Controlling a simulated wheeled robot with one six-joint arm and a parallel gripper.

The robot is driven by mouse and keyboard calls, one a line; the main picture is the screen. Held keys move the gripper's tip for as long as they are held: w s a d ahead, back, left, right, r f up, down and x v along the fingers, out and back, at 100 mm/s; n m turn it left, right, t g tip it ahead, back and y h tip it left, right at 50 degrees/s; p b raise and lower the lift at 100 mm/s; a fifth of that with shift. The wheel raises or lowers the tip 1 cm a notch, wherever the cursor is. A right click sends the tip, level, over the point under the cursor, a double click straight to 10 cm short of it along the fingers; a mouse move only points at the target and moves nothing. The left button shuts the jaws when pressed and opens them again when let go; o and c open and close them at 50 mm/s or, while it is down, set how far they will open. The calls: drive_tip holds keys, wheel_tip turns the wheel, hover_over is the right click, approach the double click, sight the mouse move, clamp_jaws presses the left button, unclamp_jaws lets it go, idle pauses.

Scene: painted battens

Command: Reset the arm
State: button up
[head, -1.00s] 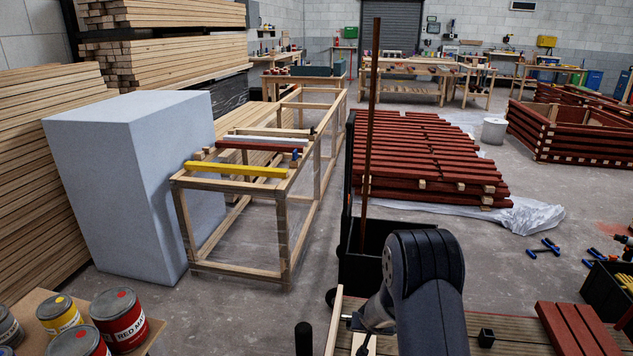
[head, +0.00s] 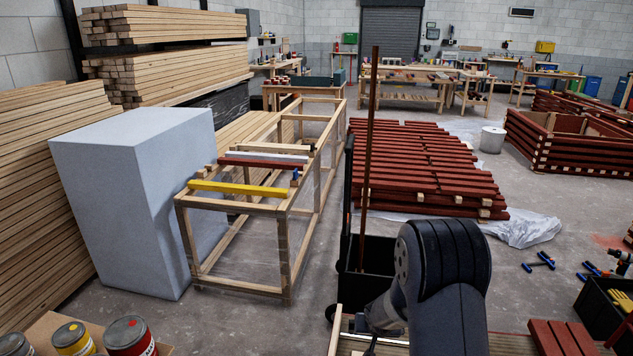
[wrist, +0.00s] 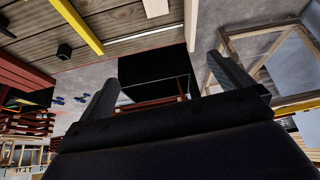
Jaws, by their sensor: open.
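My gripper (wrist: 162,70) shows in the wrist view with its two dark fingers spread wide and nothing between them. In the head view my arm rises at the lower right and hides the gripper. A yellow batten (head: 238,188), a dark red batten (head: 262,164), a white batten (head: 262,148) and a bare wood batten (head: 268,139) lie across the wooden rack (head: 283,245), apart from my arm. A yellow bar (wrist: 80,25) and a white bar (wrist: 145,33) also show over planks at the top of the wrist view.
A black open bin (head: 372,262) with an upright brown stick stands behind my arm. A big pale block (head: 135,190) stands left of the rack. Paint tins (head: 130,335) sit at the lower left. Red boards (head: 430,170) are stacked beyond; grey floor lies between.

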drive_tip(key=w+r+p+v, duration=0.1)
drive_tip(key=w+p+v, duration=0.2)
drive_tip(key=p+v, duration=0.6)
drive_tip(key=s+r, duration=0.3)
drive_tip(key=r, duration=0.3)
drive_tip(key=shift+d+n+p, duration=0.25)
drive_tip(key=shift+n+p, duration=0.05)
drive_tip(key=shift+p, duration=0.1)
drive_tip(key=shift+s, duration=0.1)
